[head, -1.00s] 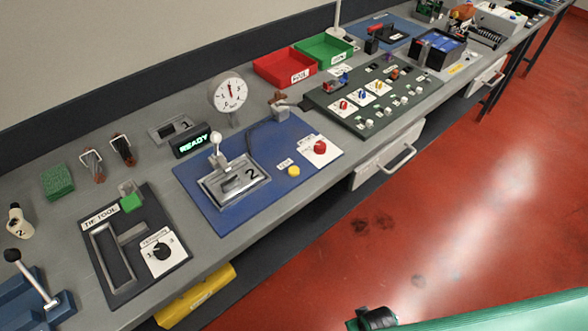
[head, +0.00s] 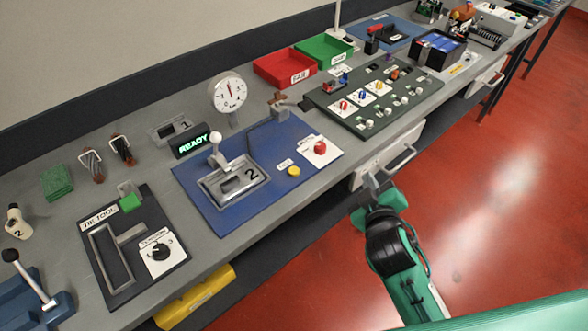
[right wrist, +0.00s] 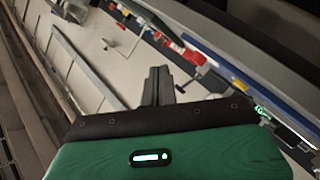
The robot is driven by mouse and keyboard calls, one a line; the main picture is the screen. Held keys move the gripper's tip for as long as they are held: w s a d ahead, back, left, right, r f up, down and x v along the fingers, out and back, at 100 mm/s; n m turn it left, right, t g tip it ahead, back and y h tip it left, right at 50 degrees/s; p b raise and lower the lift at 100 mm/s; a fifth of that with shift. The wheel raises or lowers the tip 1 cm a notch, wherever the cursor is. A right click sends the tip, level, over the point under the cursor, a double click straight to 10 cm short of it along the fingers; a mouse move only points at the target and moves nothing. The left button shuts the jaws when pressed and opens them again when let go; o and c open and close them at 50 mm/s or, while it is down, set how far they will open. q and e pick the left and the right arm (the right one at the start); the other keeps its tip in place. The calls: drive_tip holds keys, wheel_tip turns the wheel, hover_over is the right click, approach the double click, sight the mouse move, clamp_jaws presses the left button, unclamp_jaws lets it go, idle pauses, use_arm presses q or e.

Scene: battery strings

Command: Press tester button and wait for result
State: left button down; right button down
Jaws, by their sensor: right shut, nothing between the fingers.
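The tester station is a blue board (head: 225,210) with a metal fixture marked 2, a white-knobbed lever (head: 215,145), a yellow button (head: 294,171) beside a small label, and a red button (head: 320,147) on a white plate. The black display (head: 193,142) reads READY in green. A round dial gauge (head: 228,92) stands behind the board. My right gripper (head: 374,182) is shut and empty, off the bench's front edge and right of both buttons, touching neither. Its fingers also show in the right wrist view (right wrist: 158,86). My left gripper is out of view.
A drawer handle (head: 400,160) sits close behind my right gripper. A dark green panel (head: 372,98) with knobs lies right of the blue board. Red (head: 287,80) and green (head: 325,62) bins stand behind it. The tie tool board (head: 165,285) is at left.

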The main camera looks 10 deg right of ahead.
drive_tip(key=w+a+r+n+t+y, duration=0.25)
drive_tip(key=a+r+n, duration=0.2)
drive_tip(key=r, duration=0.35)
drive_tip(key=w+a+r+n+t+y, duration=0.1)
drive_tip(key=a+r+n+t+y, duration=0.3)
drive_tip(key=r, duration=0.4)
drive_tip(key=s+a+r+n+g+y, duration=0.25)
drive_tip(key=a+n+g+y, duration=0.45)
drive_tip(key=n, duration=0.5)
drive_tip(key=s+a+r+n+g+y, duration=0.1)
drive_tip(key=a+r+n+g+y, duration=0.3)
drive_tip(key=n+y, duration=0.6)
drive_tip(key=w+a+f+n+g+h, duration=0.1)
drive_tip(key=a+f+n+g+h, duration=0.15)
drive_tip(key=f+n+h, duration=0.35)
drive_tip(key=w+a+f+n+g+h, duration=0.1)
drive_tip(key=a+f+n+g, duration=0.2)
drive_tip(key=n, duration=0.5)
drive_tip(key=w+d+f+n+h, duration=0.1)
drive_tip(key=w+d+f+h, duration=0.2)
drive_tip(key=d+h, duration=0.1)
drive_tip(key=w+d+f+n+t+h, duration=0.1)
drive_tip(key=w+d+f+h, duration=0.1)
drive_tip(key=w+d+h, duration=0.2)
drive_tip(key=shift+w+d+f, duration=0.2)
drive_tip(key=shift+d+f, duration=0.2)
drive_tip(key=shift+d, duration=0.6)
